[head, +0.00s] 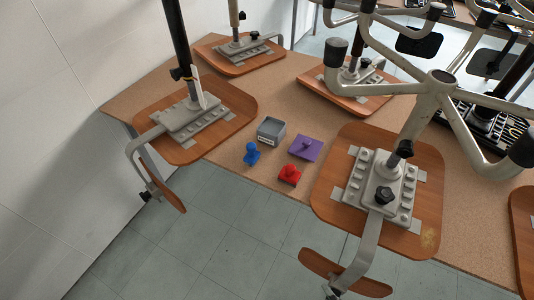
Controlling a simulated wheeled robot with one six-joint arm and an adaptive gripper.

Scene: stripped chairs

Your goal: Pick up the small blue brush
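A small blue object (251,154), which looks like the small blue brush, sits near the front edge of the tan table (311,122) in the head view. It has a rounded knob-like top and seems to stand on its own. It is just left of and in front of a small grey box. Its fine detail is too small to tell. My gripper is not in view.
A grey box (271,131), a purple plate with a knob (307,148) and a red object (290,175) are close by. Upturned chair seats stand left (160,140) and right (426,165), with posts and legs rising. A white wall (60,130) is left.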

